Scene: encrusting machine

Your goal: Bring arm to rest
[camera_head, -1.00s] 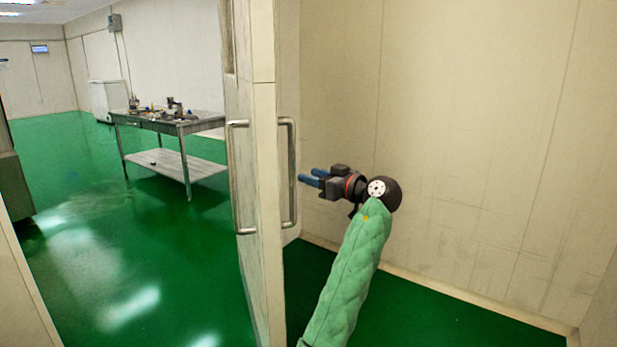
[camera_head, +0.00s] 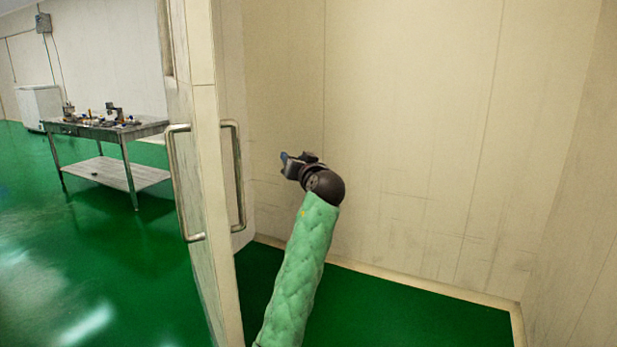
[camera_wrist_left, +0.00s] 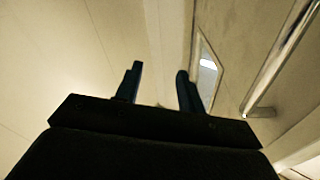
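My left arm, in a green padded sleeve, comes up from the bottom middle in the head view. Its gripper (camera_head: 284,161) is beside the door's right face, right of the handle and apart from it in the picture. The fingers look small and dark blue there. In the left wrist view the two fingers (camera_wrist_left: 157,88) stand apart with nothing between them, so the gripper is open and empty. My right gripper is in neither view.
An open cream door (camera_head: 207,180) has a metal handle on each face; one handle (camera_wrist_left: 275,65) shows in the left wrist view. A cream wall (camera_head: 420,140) stands behind the arm. A steel table (camera_head: 140,131) with small items is far left. Green floor (camera_head: 110,250) is clear left of the door.

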